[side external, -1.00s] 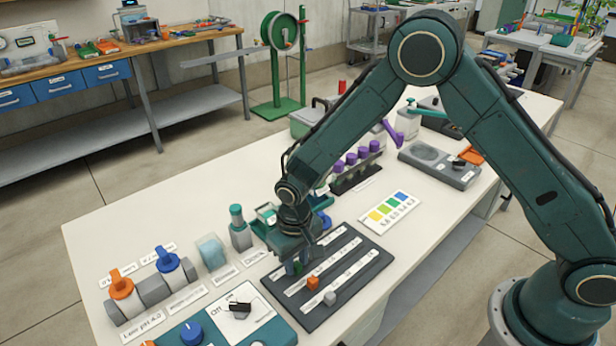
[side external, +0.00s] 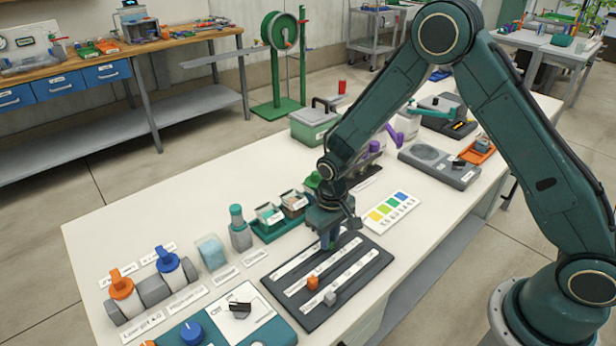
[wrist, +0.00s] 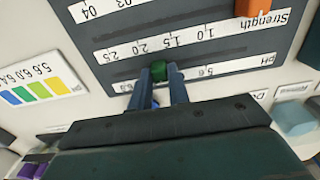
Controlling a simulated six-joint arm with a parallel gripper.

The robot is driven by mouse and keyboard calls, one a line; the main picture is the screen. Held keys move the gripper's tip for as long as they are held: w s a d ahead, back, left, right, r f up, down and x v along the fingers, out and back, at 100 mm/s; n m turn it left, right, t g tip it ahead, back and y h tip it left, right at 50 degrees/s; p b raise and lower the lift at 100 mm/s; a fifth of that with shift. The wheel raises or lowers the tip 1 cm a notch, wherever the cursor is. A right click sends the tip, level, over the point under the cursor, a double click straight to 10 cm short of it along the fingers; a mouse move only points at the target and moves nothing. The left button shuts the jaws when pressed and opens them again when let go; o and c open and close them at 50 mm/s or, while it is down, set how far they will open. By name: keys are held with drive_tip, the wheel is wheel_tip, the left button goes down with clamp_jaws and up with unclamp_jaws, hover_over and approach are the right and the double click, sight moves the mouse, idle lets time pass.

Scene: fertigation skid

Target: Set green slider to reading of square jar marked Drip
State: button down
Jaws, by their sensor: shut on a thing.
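The dark slider board (side external: 348,300) has three white scale strips. The green slider (wrist: 160,71) sits on the pH strip (wrist: 235,65), left of the 5.6 mark in the wrist view. My gripper (wrist: 160,74) is shut on it, a finger on each side. In the side view my gripper (side external: 329,240) covers the slider near the far end of the far strip.
An orange slider (side external: 313,283) and a grey slider (side external: 330,298) sit on the other strips. A colour chart (side external: 390,211) lies right of the board.

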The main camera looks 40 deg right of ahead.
drive_tip(key=shift+d, duration=1)
drive_tip(key=c, duration=1.3)
unclamp_jaws()
drive_tip(key=shift+r, duration=0.15)
drive_tip(key=shift+r, duration=6.8)
